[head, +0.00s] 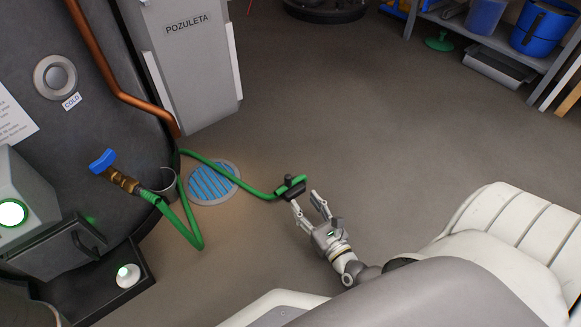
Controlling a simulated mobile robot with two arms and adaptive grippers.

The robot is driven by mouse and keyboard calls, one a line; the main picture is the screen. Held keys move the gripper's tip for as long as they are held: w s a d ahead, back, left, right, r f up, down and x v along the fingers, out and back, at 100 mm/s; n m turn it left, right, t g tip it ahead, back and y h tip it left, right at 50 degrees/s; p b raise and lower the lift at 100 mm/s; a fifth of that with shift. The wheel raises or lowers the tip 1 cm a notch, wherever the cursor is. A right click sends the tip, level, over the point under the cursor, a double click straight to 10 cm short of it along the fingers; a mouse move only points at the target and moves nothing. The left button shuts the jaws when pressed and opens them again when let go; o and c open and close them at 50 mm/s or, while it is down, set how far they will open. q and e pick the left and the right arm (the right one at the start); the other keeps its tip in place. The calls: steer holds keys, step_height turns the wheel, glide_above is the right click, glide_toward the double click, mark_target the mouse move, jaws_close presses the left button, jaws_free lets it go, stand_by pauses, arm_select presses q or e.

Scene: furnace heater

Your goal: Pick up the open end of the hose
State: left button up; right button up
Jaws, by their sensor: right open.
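The green hose (240,182) runs from a brass valve with a blue handle (102,161), loops down to the floor and passes over a round floor drain. Its open end (291,188) lies at the right, where a dark piece shows on or beside it. My right gripper (307,199) is open, with its two fingers pointing up in the picture toward the hose end, just short of it or at its edge. I cannot tell whether the fingers touch it. The left gripper is not in view.
The round drain (213,184) with a blue grate lies left of the hose end. A grey cabinet (190,75) stands behind, beside the dark tank (60,120) with a copper pipe (105,65). A shelf with blue buckets (541,27) is at the upper right. The middle floor is clear.

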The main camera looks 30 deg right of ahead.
mark_target(290, 182)
steer(key=w, duration=0.1)
steer(key=w+b, duration=0.1)
steer(key=w, duration=0.1)
steer(key=w+b, duration=0.1)
steer(key=w, duration=0.1)
steer(key=shift+w+d, duration=0.2)
steer(key=shift+d, duration=0.05)
steer(key=w+b, duration=0.1)
steer(key=w, duration=0.1)
steer(key=w+b, duration=0.1)
steer(key=w, duration=0.1)
steer(key=shift+w+d+r+b, duration=0.1)
steer(key=shift+r+b, duration=0.15)
steer(key=shift+b, duration=0.1)
steer(key=shift+w+r, duration=0.1)
steer(key=shift+w, duration=0.35)
jaws_close()
steer(key=shift+r, duration=0.1)
